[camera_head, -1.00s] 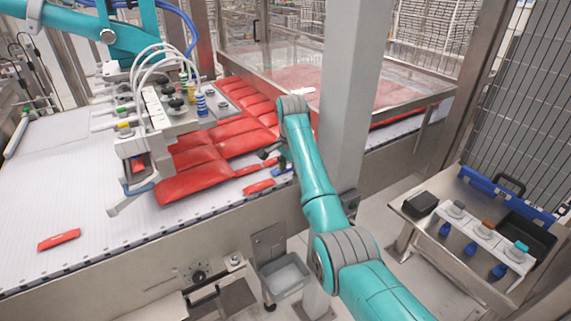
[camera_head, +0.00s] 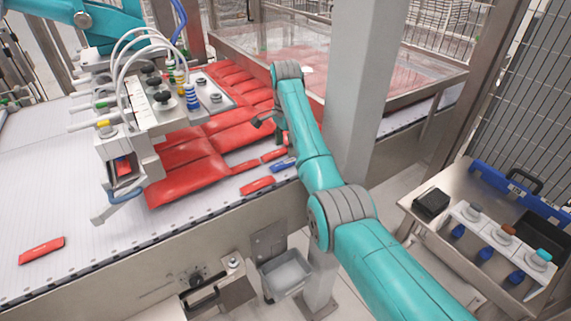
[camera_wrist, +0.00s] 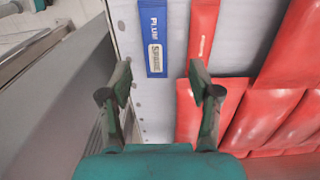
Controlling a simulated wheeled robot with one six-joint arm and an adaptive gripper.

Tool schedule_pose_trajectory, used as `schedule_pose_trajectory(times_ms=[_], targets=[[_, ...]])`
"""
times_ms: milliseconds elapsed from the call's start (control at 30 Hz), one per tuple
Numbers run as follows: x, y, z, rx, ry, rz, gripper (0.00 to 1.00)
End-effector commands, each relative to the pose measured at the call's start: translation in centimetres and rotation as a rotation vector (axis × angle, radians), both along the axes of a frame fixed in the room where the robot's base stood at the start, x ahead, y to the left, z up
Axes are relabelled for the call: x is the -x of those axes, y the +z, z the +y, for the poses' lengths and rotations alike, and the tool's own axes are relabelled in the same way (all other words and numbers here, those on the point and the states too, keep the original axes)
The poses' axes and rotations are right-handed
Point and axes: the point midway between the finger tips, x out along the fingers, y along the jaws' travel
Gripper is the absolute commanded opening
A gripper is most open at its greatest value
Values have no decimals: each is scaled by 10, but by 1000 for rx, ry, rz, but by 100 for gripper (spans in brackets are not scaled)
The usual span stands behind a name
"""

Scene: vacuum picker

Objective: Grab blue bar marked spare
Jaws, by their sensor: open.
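The blue bar (camera_head: 283,163) lies flat on the white conveyor near its front edge, beside small red bars. In the wrist view the blue bar (camera_wrist: 155,38) shows white lettering and a pale label that seems to read "SPARE". My gripper (camera_head: 264,128) is above the belt, over the red packs side, apart from the bar. In the wrist view my gripper (camera_wrist: 158,82) is open and empty, its two fingers on either side of the line towards the bar. The bar's near end appears just beyond the fingertips.
A red bar (camera_wrist: 202,28) lies right of the blue one in the wrist view, with red packs (camera_wrist: 270,105) further right. A vacuum picker head (camera_head: 155,115) hangs over the belt. A grey post (camera_head: 360,90) stands close to my arm. A side bench (camera_head: 440,185) holds other blue pieces.

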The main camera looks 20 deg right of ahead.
Motion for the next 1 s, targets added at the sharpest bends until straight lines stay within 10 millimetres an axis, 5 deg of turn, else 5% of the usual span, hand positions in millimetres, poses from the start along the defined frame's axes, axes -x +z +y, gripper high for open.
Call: schedule_pose_trajectory(times_ms=[433, 700, 767, 967, 1000], targets=[[7, -47, 1, 0, 0, 1, 62], [6, -53, 1, 0, 0, -2, 62], [6, -53, 1, 0, 0, -2, 52], [6, -53, 1, 0, 0, -1, 2], [6, -53, 1, 0, 0, -1, 2]])
